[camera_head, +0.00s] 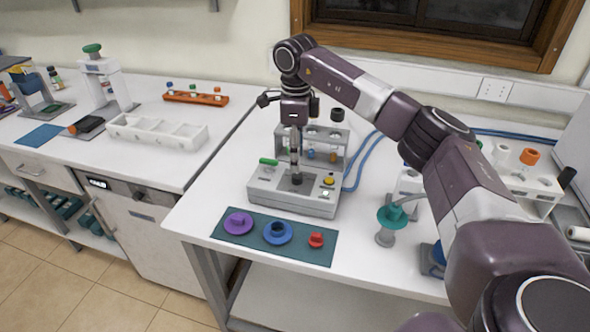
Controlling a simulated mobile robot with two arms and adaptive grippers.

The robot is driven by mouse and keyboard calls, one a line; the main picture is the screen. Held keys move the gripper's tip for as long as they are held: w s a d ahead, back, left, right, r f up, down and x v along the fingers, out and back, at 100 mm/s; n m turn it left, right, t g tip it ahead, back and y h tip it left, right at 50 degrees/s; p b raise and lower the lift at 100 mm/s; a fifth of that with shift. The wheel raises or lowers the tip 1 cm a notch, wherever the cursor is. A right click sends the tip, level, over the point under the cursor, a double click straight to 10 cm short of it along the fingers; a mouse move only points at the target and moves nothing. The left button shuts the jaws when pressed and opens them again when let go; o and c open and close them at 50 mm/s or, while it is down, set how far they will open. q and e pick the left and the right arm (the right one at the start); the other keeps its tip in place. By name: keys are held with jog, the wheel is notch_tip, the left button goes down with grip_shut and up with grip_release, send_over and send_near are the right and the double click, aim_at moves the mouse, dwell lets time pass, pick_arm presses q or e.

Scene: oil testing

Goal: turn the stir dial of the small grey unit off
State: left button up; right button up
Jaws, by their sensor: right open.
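The small grey unit (262,196) stands on the white table, behind a dark teal mat. A yellow knob (329,180) is on its right top side, and a green handle-like part (268,161) is at its left. Which part is the stir dial, and its setting, are too small to tell. An upright dark and metal piece (295,145) rises over the unit's middle, below my right gripper. My left gripper is out of view.
The teal mat (215,230) holds a purple, a blue and a red piece. A grey rack (345,143) with small vials stands behind the unit, with blue tubing at its right. A green-topped stand (392,215) is to the right, near my arm. A white tray (150,140) is on the left bench.

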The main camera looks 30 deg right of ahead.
aim_at(296, 175)
notch_tip(296, 175, down, 6)
jog(key=shift+w+f+p, duration=0.1)
jog(key=shift+p, duration=0.6)
jog(key=shift+c, duration=0.5)
grip_shut()
